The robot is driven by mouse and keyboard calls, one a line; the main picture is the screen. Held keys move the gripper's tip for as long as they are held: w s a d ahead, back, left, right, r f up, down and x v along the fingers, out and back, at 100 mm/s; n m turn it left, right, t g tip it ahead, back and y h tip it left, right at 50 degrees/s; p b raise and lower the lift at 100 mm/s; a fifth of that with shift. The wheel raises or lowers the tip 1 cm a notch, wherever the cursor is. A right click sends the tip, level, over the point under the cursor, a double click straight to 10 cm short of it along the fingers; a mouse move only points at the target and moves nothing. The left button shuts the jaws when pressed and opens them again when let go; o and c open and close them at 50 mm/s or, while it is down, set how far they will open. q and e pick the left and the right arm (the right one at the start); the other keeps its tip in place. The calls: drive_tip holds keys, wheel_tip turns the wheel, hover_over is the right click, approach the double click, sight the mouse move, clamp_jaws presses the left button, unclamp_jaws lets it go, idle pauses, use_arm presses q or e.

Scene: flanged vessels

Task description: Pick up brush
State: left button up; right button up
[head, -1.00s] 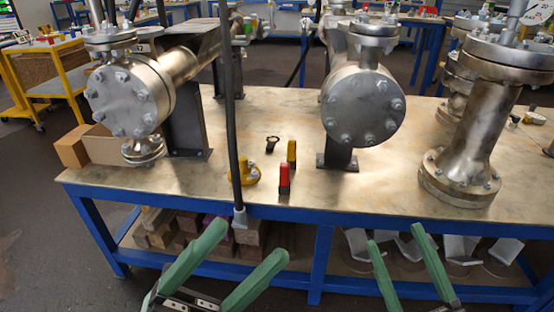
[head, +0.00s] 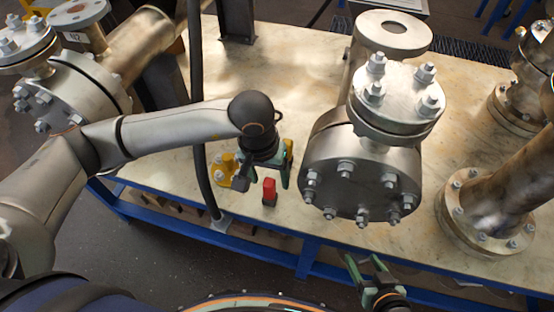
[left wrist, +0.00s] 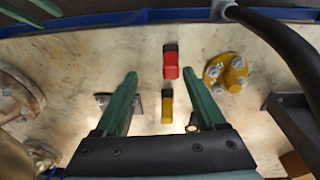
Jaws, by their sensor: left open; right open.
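The left wrist view shows the red piece (left wrist: 170,66) just beyond the fingertips and the yellow piece (left wrist: 167,106) between the fingers in the picture. My left gripper (head: 263,180) points down above the table, open with nothing held; it partly hides the yellow piece (head: 289,148) in the head view. My right gripper (head: 364,263) is open and empty off the table's front edge.
A yellow bolted flange (head: 222,172) lies left of the red piece, beside a black hose (head: 197,110). A large bolted vessel (head: 360,165) stands close on the right. The tabletop (head: 300,95) is bare between them at the back.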

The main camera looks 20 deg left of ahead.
sight(268, 181)
use_arm(q)
drive_tip(key=shift+w+a+f+y, duration=0.1)
drive_tip(key=shift+w+a+y, duration=0.1)
drive_tip(key=shift+w+a, duration=0.35)
drive_tip(key=shift+w+a+f+y, duration=0.1)
drive_tip(key=shift+w+a+y, duration=0.15)
drive_tip(key=shift+w, duration=0.45)
drive_tip(key=f, duration=0.5)
drive_tip(key=shift+w+d+f+b, duration=0.1)
drive_tip(key=shift+w+f+b, duration=0.1)
drive_tip(key=shift+f+b, duration=0.1)
drive_tip(key=shift+t, duration=0.3)
drive_tip(key=shift+w+d+f, duration=0.1)
drive_tip(key=shift+w+f, duration=0.1)
drive_tip(key=shift+f, duration=1.2)
drive_tip(key=shift+w+d+f, duration=0.1)
drive_tip(key=shift+w+f, duration=0.1)
drive_tip(key=shift+f, duration=1.2)
drive_tip(key=shift+c, duration=0.4)
clamp_jaws()
